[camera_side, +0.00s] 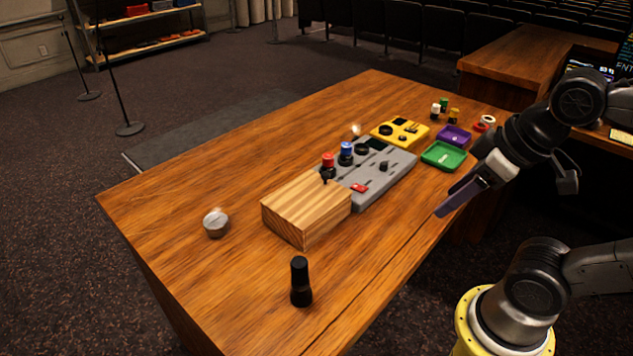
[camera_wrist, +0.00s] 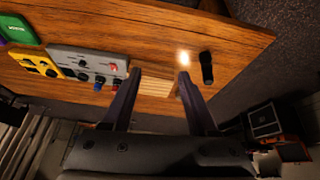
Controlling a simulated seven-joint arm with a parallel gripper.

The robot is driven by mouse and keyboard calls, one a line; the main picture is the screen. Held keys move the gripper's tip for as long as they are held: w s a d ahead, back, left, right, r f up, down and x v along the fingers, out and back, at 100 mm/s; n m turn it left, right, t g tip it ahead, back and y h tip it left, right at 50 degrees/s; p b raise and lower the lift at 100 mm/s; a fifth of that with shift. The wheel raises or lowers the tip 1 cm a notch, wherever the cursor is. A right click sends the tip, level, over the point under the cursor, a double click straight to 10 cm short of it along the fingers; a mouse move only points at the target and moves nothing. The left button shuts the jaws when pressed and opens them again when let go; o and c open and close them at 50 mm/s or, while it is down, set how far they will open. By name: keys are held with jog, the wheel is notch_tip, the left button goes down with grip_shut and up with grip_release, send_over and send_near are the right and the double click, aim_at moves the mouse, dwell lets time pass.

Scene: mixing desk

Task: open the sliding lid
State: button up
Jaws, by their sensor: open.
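A pale striped wooden box (camera_side: 305,205) sits on the desk, up against the near end of a grey control panel. Its flat top seems to be the sliding lid, and it looks closed; I cannot make out a lid edge or handle. My gripper (camera_side: 446,206) is up and to the right of the box, near the desk's right edge, apart from it and empty. In the wrist view, the open fingers (camera_wrist: 160,77) frame part of the wooden box (camera_wrist: 153,87) below, and the left finger hides some of it.
The grey panel (camera_side: 398,164) carries red and blue knobs. A yellow box (camera_side: 412,126), a green tray (camera_side: 444,155) and a purple tray (camera_side: 454,135) lie beyond. A black upright cylinder (camera_side: 300,280) and a round silver tin (camera_side: 215,224) stand nearer.

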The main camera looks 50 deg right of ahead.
jog(key=w+d+r+n+g, duration=0.1)
jog(key=w+r+n, duration=0.5)
jog(key=w+r, duration=0.55)
jog(key=n+g, duration=0.2)
jog(key=g, duration=0.2)
send_over(326, 174)
notch_tip(326, 174, down, 13)
notch_tip(326, 174, down, 13)
jog(key=shift+w+f, duration=0.1)
jog(key=shift+f, duration=0.1)
grip_shut()
